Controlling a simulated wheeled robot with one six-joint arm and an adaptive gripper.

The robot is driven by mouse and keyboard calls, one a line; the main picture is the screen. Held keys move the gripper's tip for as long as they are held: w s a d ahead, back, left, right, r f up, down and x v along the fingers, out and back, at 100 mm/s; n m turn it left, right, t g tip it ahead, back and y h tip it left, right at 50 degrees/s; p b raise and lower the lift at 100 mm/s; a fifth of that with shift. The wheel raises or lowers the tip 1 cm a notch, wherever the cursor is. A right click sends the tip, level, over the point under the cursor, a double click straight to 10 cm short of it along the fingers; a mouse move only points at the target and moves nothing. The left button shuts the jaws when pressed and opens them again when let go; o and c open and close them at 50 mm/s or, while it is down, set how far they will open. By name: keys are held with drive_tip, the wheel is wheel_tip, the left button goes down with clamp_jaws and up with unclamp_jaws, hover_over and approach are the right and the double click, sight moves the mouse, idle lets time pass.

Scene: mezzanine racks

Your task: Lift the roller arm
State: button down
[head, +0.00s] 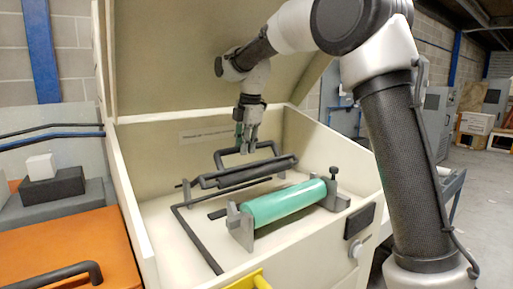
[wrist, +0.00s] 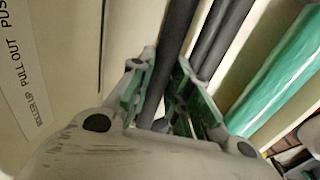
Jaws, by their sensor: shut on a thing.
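The roller arm (head: 246,174) is a dark frame with a dark roller, inside an open cream box. A bent dark bar forms its handle at the back. My gripper (head: 247,148) points down over this handle, near the back wall. In the wrist view my gripper (wrist: 160,92) has its green-padded fingers on both sides of a dark bar of the roller arm (wrist: 174,48), shut on it. The exact finger contact is partly hidden. The dark roller sits behind the green roller (head: 284,203), apart from it in the head view.
The box's raised lid (head: 165,50) leans over the back, close to my arm. The side wall (head: 330,155) stands to the right. The green roller rests on grey end brackets (head: 240,228). A label (wrist: 32,85) is on the back wall. An orange panel (head: 60,250) lies left.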

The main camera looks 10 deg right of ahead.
drive_tip(key=shift+w+a+r, duration=0.15)
drive_tip(key=shift+w+a, duration=0.2)
drive_tip(key=shift+w, duration=0.45)
drive_tip(key=c, duration=1.3)
unclamp_jaws()
